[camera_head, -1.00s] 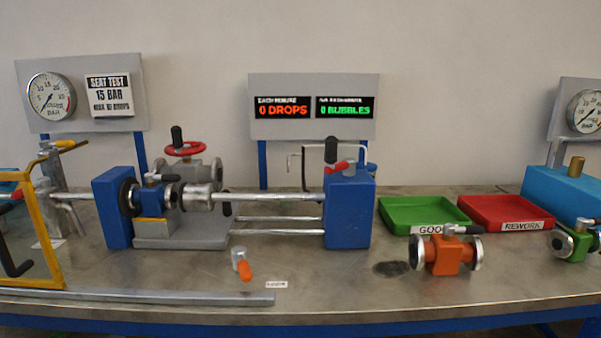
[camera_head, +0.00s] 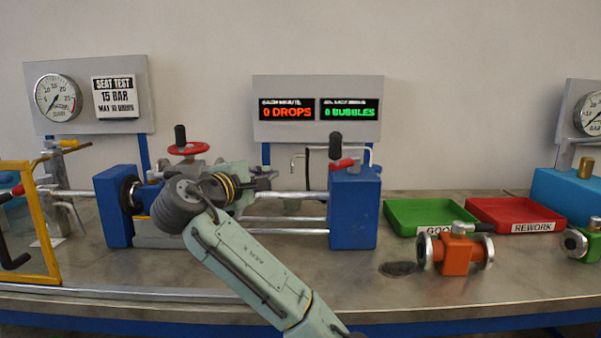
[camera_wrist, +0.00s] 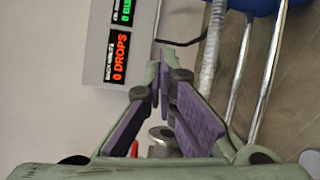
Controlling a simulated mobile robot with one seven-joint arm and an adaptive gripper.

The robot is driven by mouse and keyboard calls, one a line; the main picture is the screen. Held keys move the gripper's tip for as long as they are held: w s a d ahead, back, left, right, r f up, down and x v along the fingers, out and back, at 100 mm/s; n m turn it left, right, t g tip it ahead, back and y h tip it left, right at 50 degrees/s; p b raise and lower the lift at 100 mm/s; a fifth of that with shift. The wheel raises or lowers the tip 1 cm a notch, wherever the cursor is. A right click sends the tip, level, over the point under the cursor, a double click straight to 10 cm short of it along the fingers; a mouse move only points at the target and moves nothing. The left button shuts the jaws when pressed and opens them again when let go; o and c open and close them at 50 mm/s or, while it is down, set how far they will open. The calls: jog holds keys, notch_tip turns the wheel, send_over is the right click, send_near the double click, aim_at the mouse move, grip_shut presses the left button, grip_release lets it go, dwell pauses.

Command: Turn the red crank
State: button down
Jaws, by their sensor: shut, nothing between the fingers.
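A red crank arm (camera_head: 342,163) with an upright black knob (camera_head: 335,146) sits on top of the right blue block (camera_head: 353,210) of the test rig. My gripper (camera_head: 268,178) is left of that crank and apart from it, above the rig's rods. In the wrist view my gripper (camera_wrist: 160,82) has its purple-padded fingers close together at the tips, with nothing between them. A red handwheel (camera_head: 188,148) with its own black knob stands at the rig's left. My arm hides most of the valve clamped in the rig.
Steel rods (camera_head: 285,231) run to the right blue block, with a thin bent pipe (camera_head: 308,160) behind. The green tray (camera_head: 400,215), red tray (camera_head: 490,212) and orange valve (camera_head: 457,254) stand to the right. A yellow frame (camera_head: 45,225) stands at the left.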

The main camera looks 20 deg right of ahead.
aim_at(345, 167)
jog(key=w+d+g+p, duration=0.1)
jog(key=d+p, duration=0.3)
jog(key=d, duration=0.8)
jog(key=shift+w+m+h, duration=0.3)
jog(key=shift+w+h, duration=0.1)
jog(key=shift+w, duration=0.2)
jog(key=shift+f, duration=0.1)
jog(key=shift+s+d+n+t+y, duration=0.1)
jog(key=shift+s+n+t+y, duration=0.2)
jog(key=shift+s+n+y, duration=0.1)
jog(key=shift+s, duration=0.2)
